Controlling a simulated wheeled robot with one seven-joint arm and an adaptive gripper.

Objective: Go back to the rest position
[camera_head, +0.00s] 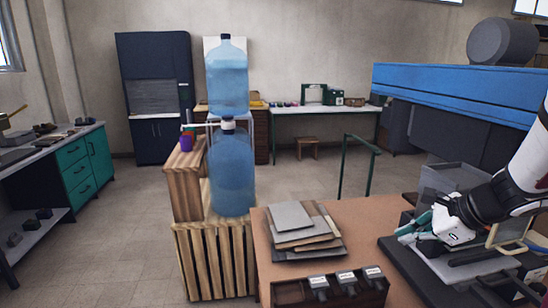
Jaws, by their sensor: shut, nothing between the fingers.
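My gripper (408,232) shows at the right of the head view, at the end of my white and black arm, which reaches in from the right edge. Its fingers point left and are shut with nothing seen between them. It is over or close to a dark machine with a light flat plate (468,268) on the right part of the table. I cannot tell whether it touches the plate. A clear box-like cover (447,180) stands just behind the gripper, and my arm partly hides what lies there.
A blue beam (450,90) crosses behind my arm. Open floor (120,215) lies left.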

